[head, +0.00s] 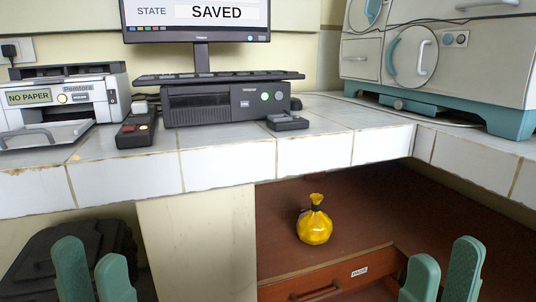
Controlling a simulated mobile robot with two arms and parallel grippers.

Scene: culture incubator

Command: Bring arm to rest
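My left gripper (91,252) shows at the bottom left as two green fingers standing up, with a gap between them and nothing held. A black bin or bag lies behind it. My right gripper (445,251) shows at the bottom right in the same pose, its two green fingers apart and empty, in front of the wooden drawer unit. Both grippers are below the counter's front edge in the picture. The arms behind the fingers are out of frame.
A white tiled counter (229,158) spans the view, carrying a printer (62,105) reading "NO PAPER", a monitor (197,22) reading "SAVED", a computer (220,102) and an incubator (435,58). Below, a yellow tied bag (314,224) sits on a brown wooden surface (277,226); a black container (70,240) stands left.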

